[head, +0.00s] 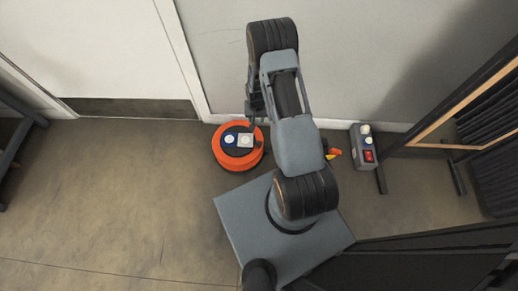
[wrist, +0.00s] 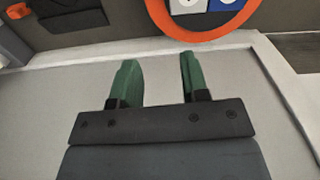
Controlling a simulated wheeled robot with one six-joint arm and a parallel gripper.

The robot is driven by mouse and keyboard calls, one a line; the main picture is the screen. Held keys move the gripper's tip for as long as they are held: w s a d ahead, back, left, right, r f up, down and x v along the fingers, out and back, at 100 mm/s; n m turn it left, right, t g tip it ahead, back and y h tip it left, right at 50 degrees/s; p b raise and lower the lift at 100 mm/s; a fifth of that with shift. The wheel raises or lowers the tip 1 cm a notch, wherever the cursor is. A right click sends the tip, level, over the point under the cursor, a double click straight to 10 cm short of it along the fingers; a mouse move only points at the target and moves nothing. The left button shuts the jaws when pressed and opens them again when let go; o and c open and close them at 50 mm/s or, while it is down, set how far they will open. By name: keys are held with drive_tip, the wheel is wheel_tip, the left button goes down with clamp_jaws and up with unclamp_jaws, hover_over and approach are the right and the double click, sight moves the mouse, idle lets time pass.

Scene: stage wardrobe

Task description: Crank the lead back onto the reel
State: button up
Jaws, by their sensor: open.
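The orange reel (head: 223,157) sits on the floor by the wall, left of my arm. Its top has a dark centre with a blue and a pale socket plate. Part of its orange rim shows at the top edge of the wrist view (wrist: 165,22). My gripper (wrist: 157,65) is open, its two green fingers apart with nothing between them. In the head view it is mostly hidden behind my arm, close to the reel's wall side. I cannot make out a crank handle. A small orange and yellow piece (head: 333,153) lies right of my arm; whether it belongs to the lead is unclear.
A grey box (head: 364,152) with a red switch stands by the wall to the right. A wood-edged frame on dark feet (head: 449,145) is farther right. A white door (head: 90,50) is at the left. The floor at left (head: 110,200) is clear.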

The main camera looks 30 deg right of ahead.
sight(259, 142)
drive_tip(key=shift+m, duration=0.3)
drive_tip(key=f+b, duration=0.2)
drive_tip(key=f, duration=0.5)
drive_tip(key=s+f+b, duration=0.1)
drive_tip(key=f+b, duration=0.1)
drive_tip(key=f, duration=0.5)
drive_tip(key=f+b, duration=0.3)
drive_tip(key=f, duration=0.4)
drive_tip(key=shift+s+d+f, duration=0.3)
drive_tip(key=shift+f, duration=0.05)
clamp_jaws()
